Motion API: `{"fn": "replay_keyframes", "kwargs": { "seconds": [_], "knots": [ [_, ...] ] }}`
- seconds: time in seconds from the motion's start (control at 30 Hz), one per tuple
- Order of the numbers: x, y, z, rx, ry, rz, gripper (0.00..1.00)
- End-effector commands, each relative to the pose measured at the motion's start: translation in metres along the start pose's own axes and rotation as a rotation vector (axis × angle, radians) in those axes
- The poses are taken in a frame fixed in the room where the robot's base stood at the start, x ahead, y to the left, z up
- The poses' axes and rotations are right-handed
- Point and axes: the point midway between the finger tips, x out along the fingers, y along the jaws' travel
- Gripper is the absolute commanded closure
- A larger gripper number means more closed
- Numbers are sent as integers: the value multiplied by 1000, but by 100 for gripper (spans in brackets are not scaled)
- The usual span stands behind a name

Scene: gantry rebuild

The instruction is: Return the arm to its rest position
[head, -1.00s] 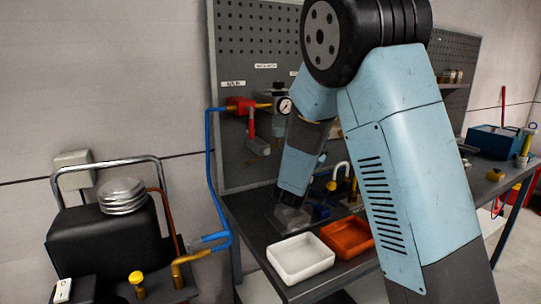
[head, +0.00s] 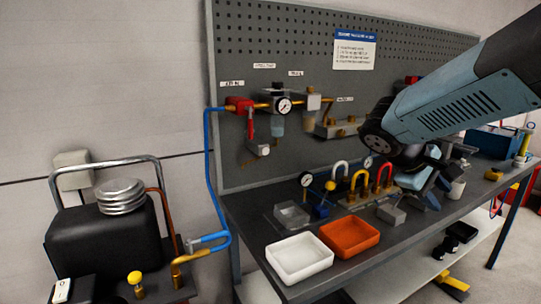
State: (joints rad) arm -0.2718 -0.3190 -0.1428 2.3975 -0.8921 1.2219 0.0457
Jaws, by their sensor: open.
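My arm reaches in from the right edge in the head view, its dark round joint in front of the pegboard. Behind and below that joint, a pale blue wrist part shows over the bench. My gripper (head: 436,192) is partly hidden there; its dark fingers look spread, with nothing seen between them. It is close to the right part of the bench top, but I cannot tell whether it touches anything.
A pegboard (head: 240,75) carries a gauge (head: 284,105). A black compressor (head: 100,240) stands left.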

Motion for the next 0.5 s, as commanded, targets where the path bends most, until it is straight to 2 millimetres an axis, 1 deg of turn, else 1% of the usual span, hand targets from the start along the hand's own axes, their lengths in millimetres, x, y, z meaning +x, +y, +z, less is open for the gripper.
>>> {"fn": "replay_keyframes", "kwargs": {
  "seconds": [0.03,0.2,0.27,0.4,0.5],
  "knots": [
    [-3,-9,9,51,35,-59,59],
    [-22,-43,25,221,166,-262,59],
    [-31,-54,28,282,216,-329,59],
    [-55,-75,33,426,337,-468,59],
    [-73,-85,34,516,415,-546,59]
  ]
}}
